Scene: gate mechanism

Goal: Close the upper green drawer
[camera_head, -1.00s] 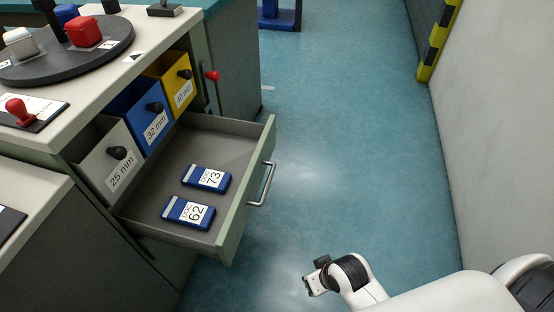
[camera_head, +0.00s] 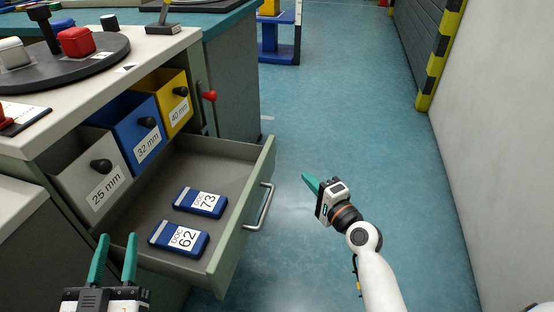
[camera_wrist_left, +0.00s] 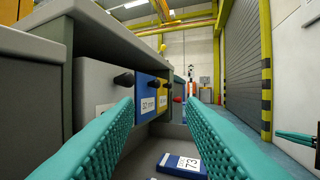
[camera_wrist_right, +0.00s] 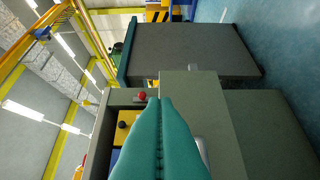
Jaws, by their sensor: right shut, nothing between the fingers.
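The upper green drawer (camera_head: 236,225) is pulled out of the cabinet, with a metal bar handle (camera_head: 265,208) on its front. Two blue boxes lie in it, one marked 73 (camera_head: 200,202) and one marked 62 (camera_head: 179,239). My left gripper (camera_head: 117,255) is open and empty at the bottom left, beside the drawer's near side; its teal fingers also show in the left wrist view (camera_wrist_left: 163,135). My right gripper (camera_head: 308,182) is shut and empty, to the right of the drawer front and apart from the handle. Its closed fingers fill the middle of the right wrist view (camera_wrist_right: 160,140).
Grey (camera_head: 88,176), blue (camera_head: 133,132) and yellow (camera_head: 171,101) bins with black knobs stand behind the drawer under the white countertop (camera_head: 150,52). A red knob (camera_head: 210,96) is on the cabinet side. The floor right of the drawer is clear up to the wall.

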